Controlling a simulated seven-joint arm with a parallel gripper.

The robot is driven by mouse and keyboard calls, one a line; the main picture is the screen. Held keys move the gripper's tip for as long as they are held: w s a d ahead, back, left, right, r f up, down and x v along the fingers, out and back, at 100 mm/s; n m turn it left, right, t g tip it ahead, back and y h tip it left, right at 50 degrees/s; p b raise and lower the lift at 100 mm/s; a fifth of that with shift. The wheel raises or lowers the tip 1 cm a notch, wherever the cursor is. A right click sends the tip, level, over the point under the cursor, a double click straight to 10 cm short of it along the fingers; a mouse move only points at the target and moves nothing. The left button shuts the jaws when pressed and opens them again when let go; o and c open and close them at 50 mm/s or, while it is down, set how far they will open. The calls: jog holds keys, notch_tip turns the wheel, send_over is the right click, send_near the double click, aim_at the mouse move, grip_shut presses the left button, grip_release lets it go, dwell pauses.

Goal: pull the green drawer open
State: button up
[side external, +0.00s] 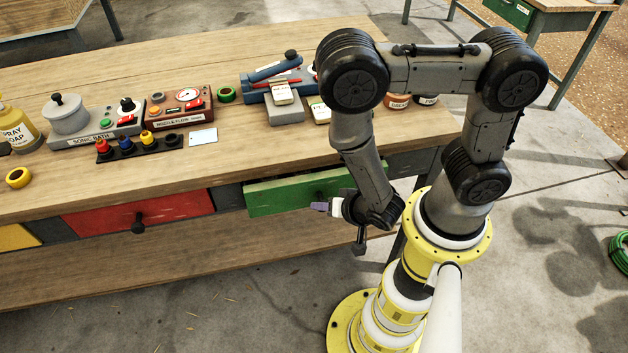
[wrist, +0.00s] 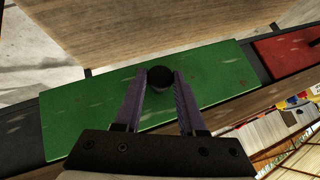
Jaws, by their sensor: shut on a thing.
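The green drawer (side external: 282,195) is in the front of the wooden bench in the side external view. Its front seems to stand a little out from the bench frame; how far is hard to judge. In the wrist view its green front (wrist: 215,82) fills the middle. Its round dark knob (wrist: 160,74) sits between the two fingers of my gripper (wrist: 161,82), which is shut on it. In the side external view my gripper (side external: 328,207) is in front of the drawer's right part, and the arm hides the drawer's right end.
A red drawer (side external: 172,212) with a dark knob is to the left of the green one. The bench top (side external: 235,155) carries a spray soap bottle (side external: 17,122), a sonic bath (side external: 95,122) and other devices. Bare concrete floor (side external: 240,310) lies in front.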

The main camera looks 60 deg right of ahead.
jog(key=shift+s+a, duration=0.7)
jog(key=shift+a, duration=0.1)
jog(key=shift+s+a, duration=1.05)
